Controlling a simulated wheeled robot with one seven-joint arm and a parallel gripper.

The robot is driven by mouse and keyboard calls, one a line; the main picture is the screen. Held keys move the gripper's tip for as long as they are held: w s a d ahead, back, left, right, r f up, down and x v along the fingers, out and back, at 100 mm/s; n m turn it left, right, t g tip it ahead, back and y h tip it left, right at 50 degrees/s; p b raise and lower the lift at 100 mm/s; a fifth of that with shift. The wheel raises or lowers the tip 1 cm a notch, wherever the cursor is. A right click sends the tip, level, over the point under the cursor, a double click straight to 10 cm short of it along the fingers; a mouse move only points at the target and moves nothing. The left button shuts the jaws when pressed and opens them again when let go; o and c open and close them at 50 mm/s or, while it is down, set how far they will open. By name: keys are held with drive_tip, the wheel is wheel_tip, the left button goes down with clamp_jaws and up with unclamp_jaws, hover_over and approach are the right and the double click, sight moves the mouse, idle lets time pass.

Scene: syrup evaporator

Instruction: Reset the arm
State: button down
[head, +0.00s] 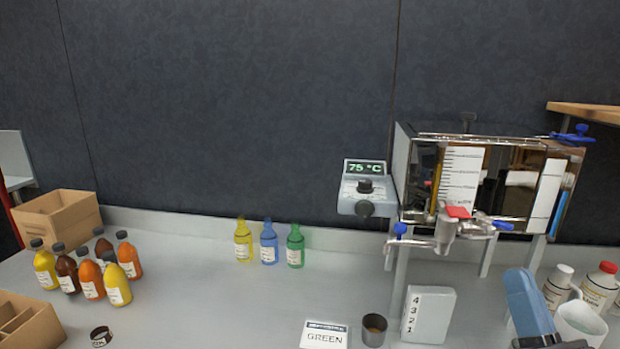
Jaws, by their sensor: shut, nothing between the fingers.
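My gripper is not seen in the head view, so its pose relative to the bench cannot be told. The evaporator (428,185) stands on legs at the right of the bench, a glossy metal box with a white scale on its front. A red-topped valve (447,222) sits at its lower front. A control box (365,190) at its left reads 75 °C.
Yellow (243,243), blue (268,246) and green (295,248) bottles stand mid-bench. Several filled bottles (90,279) and cardboard boxes (60,216) are left.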

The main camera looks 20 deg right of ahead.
drive_tip(key=s+a+f+n+g+y, duration=0.3)
drive_tip(key=s+a+f, duration=0.4)
drive_tip(key=s, duration=0.3)
drive_tip(key=s+a+f+n+g+y, duration=0.4)
drive_tip(key=s+a+f+g+y, duration=0.1)
drive_tip(key=s, duration=0.6)
wheel_tip(320, 180, down, 3)
drive_tip(key=shift+s+a+r+g, duration=0.1)
drive_tip(key=shift+s+a+g, duration=0.1)
drive_tip(key=shift+a+g, duration=0.75)
drive_tip(key=shift+a, duration=0.1)
